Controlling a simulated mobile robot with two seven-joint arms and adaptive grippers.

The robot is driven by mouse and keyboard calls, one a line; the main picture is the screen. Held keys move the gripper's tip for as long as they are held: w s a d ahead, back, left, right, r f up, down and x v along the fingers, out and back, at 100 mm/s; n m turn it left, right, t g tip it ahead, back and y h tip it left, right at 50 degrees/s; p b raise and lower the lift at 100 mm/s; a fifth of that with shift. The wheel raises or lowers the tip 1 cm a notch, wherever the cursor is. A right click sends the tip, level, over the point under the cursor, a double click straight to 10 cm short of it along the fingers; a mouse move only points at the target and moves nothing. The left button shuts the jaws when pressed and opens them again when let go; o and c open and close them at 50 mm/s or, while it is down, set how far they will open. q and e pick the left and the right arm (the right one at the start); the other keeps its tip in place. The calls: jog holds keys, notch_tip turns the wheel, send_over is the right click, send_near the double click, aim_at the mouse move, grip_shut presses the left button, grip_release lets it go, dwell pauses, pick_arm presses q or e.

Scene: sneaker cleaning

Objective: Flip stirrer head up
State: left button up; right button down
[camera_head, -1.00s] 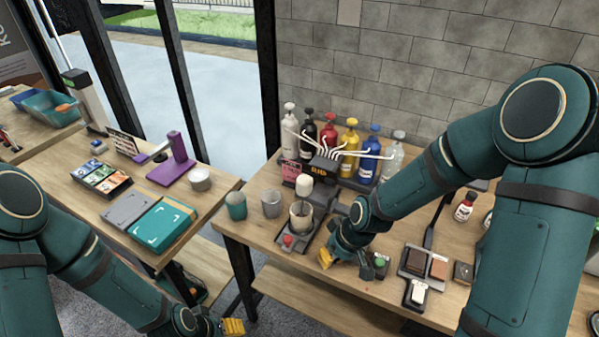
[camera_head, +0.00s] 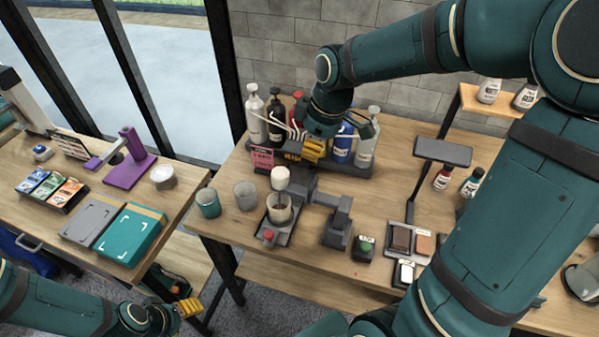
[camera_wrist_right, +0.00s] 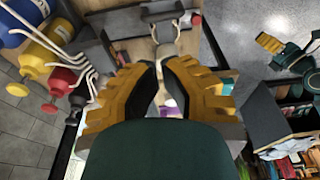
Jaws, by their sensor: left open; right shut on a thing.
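The stirrer (camera_head: 275,232) stands on the right-hand table, a grey unit with a red button on its base. Its white head (camera_head: 280,177) sits above a clear cup (camera_head: 279,212). My right gripper (camera_head: 314,149) is up behind and to the right of the head, in front of the pump bottles, apart from the head. Its yellow fingers also show in the right wrist view (camera_wrist_right: 160,88), close together around a thing that I cannot make out. My left gripper (camera_head: 190,306) is open, low at the front left, away from the stirrer.
A rack of pump bottles (camera_head: 276,118) stands behind the stirrer. A teal cup (camera_head: 208,203) and a grey cup (camera_head: 245,196) stand to its left. A dark grey device (camera_head: 338,226) and a green-button box (camera_head: 364,247) are to its right.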

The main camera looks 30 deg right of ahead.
jog(key=b, duration=0.1)
send_near(299, 187)
jog(key=x, duration=0.5)
jog(key=shift+f, duration=0.25)
pick_arm(q)
jog(key=shift+f, duration=0.75)
jog(key=shift+s, duration=0.15)
pick_arm(e)
jog(key=shift+d+r, duration=0.1)
jog(key=shift+r, duration=0.05)
